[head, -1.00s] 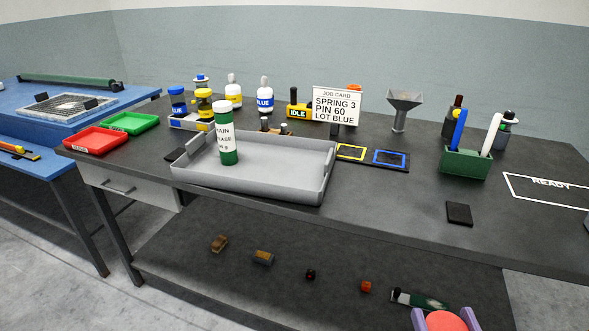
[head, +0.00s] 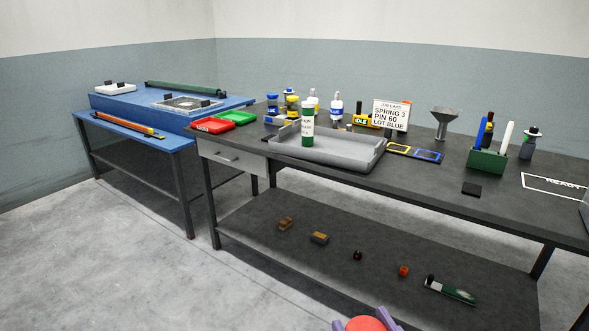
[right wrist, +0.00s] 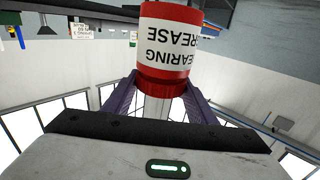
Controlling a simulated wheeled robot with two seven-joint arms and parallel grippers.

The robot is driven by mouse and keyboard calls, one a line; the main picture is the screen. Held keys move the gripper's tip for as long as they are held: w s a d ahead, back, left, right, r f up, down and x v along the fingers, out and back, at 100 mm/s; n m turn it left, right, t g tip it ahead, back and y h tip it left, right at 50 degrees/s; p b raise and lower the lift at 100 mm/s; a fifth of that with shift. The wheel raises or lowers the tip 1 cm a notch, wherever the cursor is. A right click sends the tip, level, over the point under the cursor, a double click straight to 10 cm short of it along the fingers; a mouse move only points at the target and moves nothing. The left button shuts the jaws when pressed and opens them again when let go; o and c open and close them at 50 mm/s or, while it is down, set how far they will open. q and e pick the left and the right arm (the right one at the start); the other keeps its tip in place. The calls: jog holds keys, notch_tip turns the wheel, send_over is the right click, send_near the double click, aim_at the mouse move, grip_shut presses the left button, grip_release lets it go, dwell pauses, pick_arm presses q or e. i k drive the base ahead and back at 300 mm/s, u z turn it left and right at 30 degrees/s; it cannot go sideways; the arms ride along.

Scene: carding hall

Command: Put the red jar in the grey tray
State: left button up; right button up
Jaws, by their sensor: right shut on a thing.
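The grey tray (head: 347,154) sits on the dark workbench, near its left part. A green-and-white grease container (head: 307,128) stands upright in it. My right gripper (head: 363,321) shows at the bottom edge of the head view, its purple fingers on both sides of the red jar (head: 366,325). The right wrist view shows the red jar (right wrist: 167,42) with a white "BEARING GREASE" label, clasped by the gripper (right wrist: 158,92). The jar is well in front of the bench and apart from the tray. My left gripper is not in view.
A red tray (head: 213,125) and a green tray (head: 237,118) lie left of the grey tray. Bottles, a job card (head: 391,114) and a funnel (head: 445,118) stand behind or right. The lower shelf (head: 270,217) holds several small items. Floor (head: 110,260) at left is clear.

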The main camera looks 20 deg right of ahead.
aim_at(351, 153)
jog(key=u, duration=0.55)
jog(key=i, duration=2.35)
jog(key=z, duration=1.3)
jog(key=i, duration=0.35)
jog(key=z, duration=0.5)
